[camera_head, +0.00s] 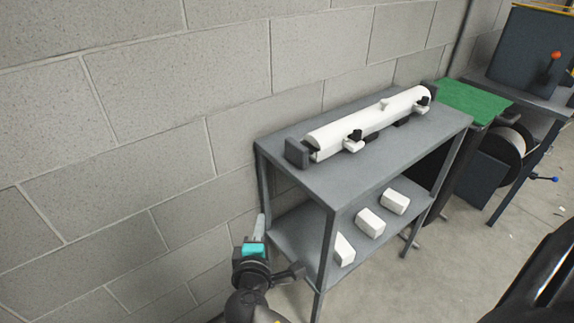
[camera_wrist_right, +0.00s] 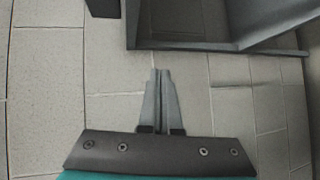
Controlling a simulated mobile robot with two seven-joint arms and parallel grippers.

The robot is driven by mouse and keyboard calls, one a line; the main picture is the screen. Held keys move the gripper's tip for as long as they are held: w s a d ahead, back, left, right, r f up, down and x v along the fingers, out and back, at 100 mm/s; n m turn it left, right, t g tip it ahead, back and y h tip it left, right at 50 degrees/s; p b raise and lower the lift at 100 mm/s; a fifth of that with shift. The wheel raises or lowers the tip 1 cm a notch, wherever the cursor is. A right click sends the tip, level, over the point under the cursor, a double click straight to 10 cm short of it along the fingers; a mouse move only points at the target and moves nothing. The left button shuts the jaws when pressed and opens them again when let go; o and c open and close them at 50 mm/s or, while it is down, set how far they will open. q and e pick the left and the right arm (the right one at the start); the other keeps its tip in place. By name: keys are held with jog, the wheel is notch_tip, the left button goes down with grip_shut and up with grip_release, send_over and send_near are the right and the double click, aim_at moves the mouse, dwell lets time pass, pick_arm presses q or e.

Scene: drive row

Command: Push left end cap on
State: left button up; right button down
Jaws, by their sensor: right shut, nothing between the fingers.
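A long white rounded housing (camera_head: 370,118) lies on the top of a grey table. A dark grey end cap (camera_head: 297,153) stands at its left end, and a similar dark cap (camera_head: 430,91) is at its far right end. I cannot tell whether the left cap is fully seated. My right gripper (camera_head: 260,222) is shut and empty, below and left of the table top, in front of the wall. Its closed fingers (camera_wrist_right: 159,76) also show in the right wrist view. My left gripper is not in view.
The grey table (camera_head: 330,185) has a lower shelf with several white blocks (camera_head: 370,222). Black-and-white clamps (camera_head: 353,143) sit along the housing's front. A block wall (camera_head: 130,130) stands close behind. A green-topped bench (camera_head: 475,101) stands to the right.

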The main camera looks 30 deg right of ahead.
aim_at(299, 154)
notch_tip(299, 154, up, 9)
jog(key=d+m+h, duration=0.1)
jog(key=d+h, duration=0.1)
jog(key=h, duration=0.1)
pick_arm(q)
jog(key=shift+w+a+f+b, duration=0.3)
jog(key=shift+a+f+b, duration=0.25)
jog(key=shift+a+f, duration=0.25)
pick_arm(e)
jog(key=shift+t, duration=0.4)
jog(key=shift+s+d+x, duration=0.3)
jog(key=shift+d+x, duration=0.05)
jog(key=shift+x, duration=1.7)
jog(key=shift+s+d+x, duration=0.3)
jog(key=shift+d+x, duration=0.1)
jog(key=shift+x, duration=1.65)
jog(key=shift+s+d+x, duration=0.3)
jog(key=shift+d+x, duration=0.05)
jog(key=shift+x, duration=1.75)
jog(key=d, duration=0.3)
jog(key=shift+w+d, duration=0.1)
jog(key=shift+d, duration=0.2)
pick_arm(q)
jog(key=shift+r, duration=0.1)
pick_arm(e)
jog(key=shift+a, duration=0.15)
